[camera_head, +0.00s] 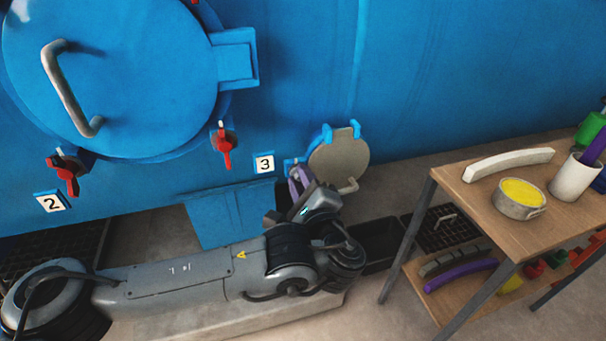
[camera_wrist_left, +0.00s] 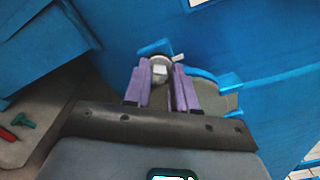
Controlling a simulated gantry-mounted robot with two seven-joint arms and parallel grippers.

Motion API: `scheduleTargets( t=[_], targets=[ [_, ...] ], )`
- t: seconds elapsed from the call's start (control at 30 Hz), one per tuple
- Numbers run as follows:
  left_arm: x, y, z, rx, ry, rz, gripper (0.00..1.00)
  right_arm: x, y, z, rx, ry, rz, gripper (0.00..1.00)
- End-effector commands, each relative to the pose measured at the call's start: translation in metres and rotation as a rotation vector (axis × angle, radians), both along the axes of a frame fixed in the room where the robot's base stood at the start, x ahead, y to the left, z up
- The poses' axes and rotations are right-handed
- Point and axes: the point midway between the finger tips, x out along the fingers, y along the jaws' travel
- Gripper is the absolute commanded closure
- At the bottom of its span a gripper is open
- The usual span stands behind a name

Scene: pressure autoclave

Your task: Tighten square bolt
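The square bolt (camera_wrist_left: 160,71) shows in the left wrist view as a small grey square head on a round base, by a blue bracket. My left gripper (camera_wrist_left: 162,68) has two purple fingers standing apart, one on each side of the bolt head. The fingers look open; I see no clear contact with the head. In the head view my left gripper (camera_head: 297,178) is at the blue wall beside the number 3 label (camera_head: 263,163), and it hides the bolt there. My right gripper is in neither view.
A round grey hatch door (camera_head: 338,158) with a handle hangs open just right of my left gripper. A big blue door (camera_head: 130,70) with red clamps is at upper left. A wooden shelf table (camera_head: 470,205) holding several items stands at right.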

Motion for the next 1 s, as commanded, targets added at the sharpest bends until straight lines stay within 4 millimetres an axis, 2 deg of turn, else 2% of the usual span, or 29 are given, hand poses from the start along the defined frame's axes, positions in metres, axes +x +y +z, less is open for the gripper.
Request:
scheduleTargets(
  t=[0.27, 0.43, 0.77, 1.0],
  targets=[
    [0.001, 0.001, 0.0, 0.0, -0.001, 0.001, 0.74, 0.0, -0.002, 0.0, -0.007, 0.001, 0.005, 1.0],
    [0.001, 0.001, 0.0, 0.0, 0.0, 0.001, 1.0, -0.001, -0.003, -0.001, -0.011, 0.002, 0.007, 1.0],
    [0.001, 0.001, 0.0, 0.017, 0.006, 0.002, 1.0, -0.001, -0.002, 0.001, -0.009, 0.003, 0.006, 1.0],
    [0.001, 0.001, 0.002, 0.115, 0.031, 0.002, 1.0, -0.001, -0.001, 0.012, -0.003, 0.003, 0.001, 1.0]
  ],
)
